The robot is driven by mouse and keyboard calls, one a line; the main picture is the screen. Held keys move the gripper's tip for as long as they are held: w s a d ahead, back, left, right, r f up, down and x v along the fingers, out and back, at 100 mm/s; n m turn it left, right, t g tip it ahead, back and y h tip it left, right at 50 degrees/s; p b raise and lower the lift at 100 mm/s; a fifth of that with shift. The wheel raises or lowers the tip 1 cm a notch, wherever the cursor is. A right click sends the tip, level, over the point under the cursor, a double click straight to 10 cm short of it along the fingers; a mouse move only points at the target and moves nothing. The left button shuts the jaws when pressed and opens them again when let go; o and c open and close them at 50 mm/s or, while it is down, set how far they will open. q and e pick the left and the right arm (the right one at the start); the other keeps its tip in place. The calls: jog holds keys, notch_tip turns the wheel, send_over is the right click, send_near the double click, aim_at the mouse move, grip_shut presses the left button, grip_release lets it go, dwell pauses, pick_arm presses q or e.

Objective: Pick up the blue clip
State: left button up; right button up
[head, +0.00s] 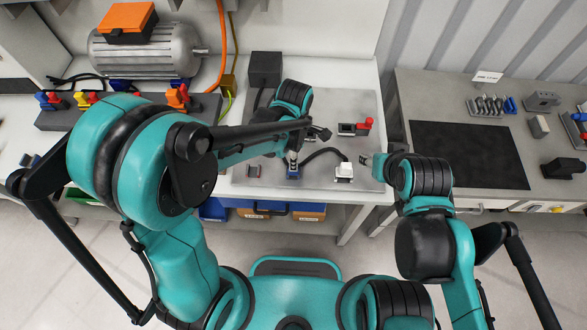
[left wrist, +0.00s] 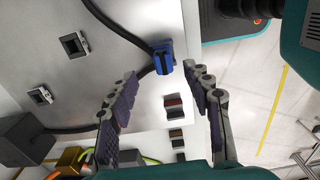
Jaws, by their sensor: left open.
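The blue clip (left wrist: 162,57) sits on the light grey panel, with a black cable joined at it. In the head view the blue clip (head: 293,172) is near the panel's front part. My left gripper (left wrist: 159,72) is open and empty. In the left wrist view its fingertips stand either side of the line to the clip, which shows just beyond and between them. Contact cannot be told. In the head view my left arm hides most of that gripper. My right gripper (head: 367,160) is at the panel's right edge, small and partly hidden by its wrist.
A white connector (head: 343,172) ends the black cable on the panel (head: 240,182). A red-handled clamp (head: 357,128) stands behind. A dark box (head: 265,68) and a motor (head: 145,52) are at the back. The right bench holds a black mat (head: 468,155) and several tools.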

pick_arm(q)
jog(key=f, duration=0.3)
jog(key=f+b, duration=0.1)
jog(key=f, duration=0.2)
jog(key=shift+s+a+f+b, duration=0.1)
jog(key=shift+s+f+b, duration=0.1)
jog(key=shift+f+b, duration=0.1)
jog(key=shift+r, duration=0.1)
grip_shut()
